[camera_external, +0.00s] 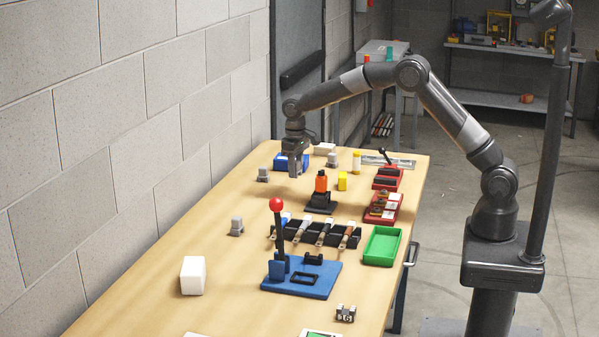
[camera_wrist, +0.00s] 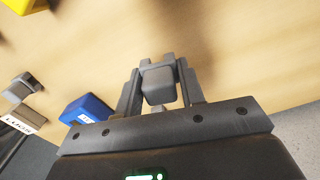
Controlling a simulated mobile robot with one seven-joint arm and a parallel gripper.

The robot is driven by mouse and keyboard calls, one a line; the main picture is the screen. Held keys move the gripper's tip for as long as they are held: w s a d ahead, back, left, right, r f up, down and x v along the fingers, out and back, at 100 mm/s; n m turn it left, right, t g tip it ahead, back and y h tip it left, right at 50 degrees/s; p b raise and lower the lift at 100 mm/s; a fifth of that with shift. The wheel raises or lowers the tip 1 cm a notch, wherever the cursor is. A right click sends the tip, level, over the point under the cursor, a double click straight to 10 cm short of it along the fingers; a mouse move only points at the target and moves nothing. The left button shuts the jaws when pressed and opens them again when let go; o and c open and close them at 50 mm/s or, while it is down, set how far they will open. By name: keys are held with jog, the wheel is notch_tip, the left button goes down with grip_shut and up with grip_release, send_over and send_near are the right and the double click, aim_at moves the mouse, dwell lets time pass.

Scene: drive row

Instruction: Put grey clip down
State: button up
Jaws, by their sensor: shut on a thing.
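In the wrist view my gripper (camera_wrist: 160,82) is shut on a grey clip (camera_wrist: 158,86), a small rounded block between the two fingers. Bare wood shows around and beyond it. I cannot tell the exact gap between clip and table. Other grey clips stand on the table (camera_external: 400,160): one left of the gripper (camera_external: 262,174), one right of it (camera_external: 333,160), and one nearer the camera (camera_external: 237,227).
An orange-topped black stand (camera_external: 321,190), a yellow block (camera_external: 342,181) and a black rack (camera_external: 340,236) with several tools stand nearby. The table's left strip is mostly clear.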

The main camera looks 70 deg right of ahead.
jog(key=s+d+r, duration=0.4)
jog(key=d+r, duration=0.1)
jog(key=d, duration=0.2)
jog(key=n, duration=0.2)
send_over(257, 251)
jog(key=f, duration=0.4)
jog(key=d+f, duration=0.1)
jog(key=f, duration=0.1)
jog(key=shift+f, duration=0.2)
jog(key=shift+a+f, duration=0.3)
jog(key=shift+a, duration=0.2)
jog(key=shift+f, duration=1.95)
jog(key=shift+f, duration=0.15)
jog(key=o, duration=1)
